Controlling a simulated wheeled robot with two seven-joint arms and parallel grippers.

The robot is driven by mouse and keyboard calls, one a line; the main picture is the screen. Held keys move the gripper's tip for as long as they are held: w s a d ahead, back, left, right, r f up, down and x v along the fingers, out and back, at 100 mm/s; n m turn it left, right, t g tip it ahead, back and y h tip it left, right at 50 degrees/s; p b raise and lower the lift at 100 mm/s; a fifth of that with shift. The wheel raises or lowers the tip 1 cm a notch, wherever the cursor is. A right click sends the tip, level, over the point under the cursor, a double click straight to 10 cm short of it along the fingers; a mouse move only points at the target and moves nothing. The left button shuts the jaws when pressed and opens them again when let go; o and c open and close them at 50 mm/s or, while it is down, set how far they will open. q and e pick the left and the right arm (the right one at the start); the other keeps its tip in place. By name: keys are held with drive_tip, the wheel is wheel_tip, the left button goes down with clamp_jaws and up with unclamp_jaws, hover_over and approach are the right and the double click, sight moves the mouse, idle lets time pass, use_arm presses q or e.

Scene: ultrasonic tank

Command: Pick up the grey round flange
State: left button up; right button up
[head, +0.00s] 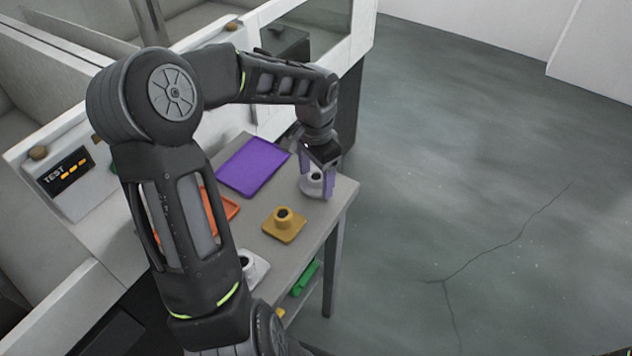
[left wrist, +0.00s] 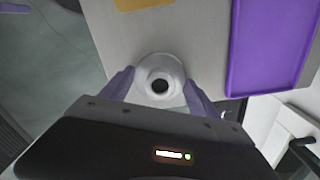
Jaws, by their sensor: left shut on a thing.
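The grey round flange (left wrist: 158,76) is a pale disc with a raised collar and a dark centre hole. It sits at the far right corner of the grey table and also shows in the head view (head: 312,184), partly covered by a finger. My left gripper (left wrist: 158,88) comes down from above with its purple fingers on both sides of the flange and is shut on it. The flange appears at table level; I cannot tell whether it is clear of the top. My right gripper is not in view.
A purple tray (head: 252,166) lies left of the flange. A yellow square flange (head: 284,225) sits nearer on the table (head: 322,221), with an orange tray (head: 221,206) and a white part (head: 253,268) partly behind my arm. A green item (head: 305,278) is lower down. Open floor lies right.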

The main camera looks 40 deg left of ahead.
sight(316, 177)
use_arm(q)
drive_tip(key=shift+r, duration=0.1)
wheel_tip(316, 177, up, 10)
idle(0.6)
idle(0.4)
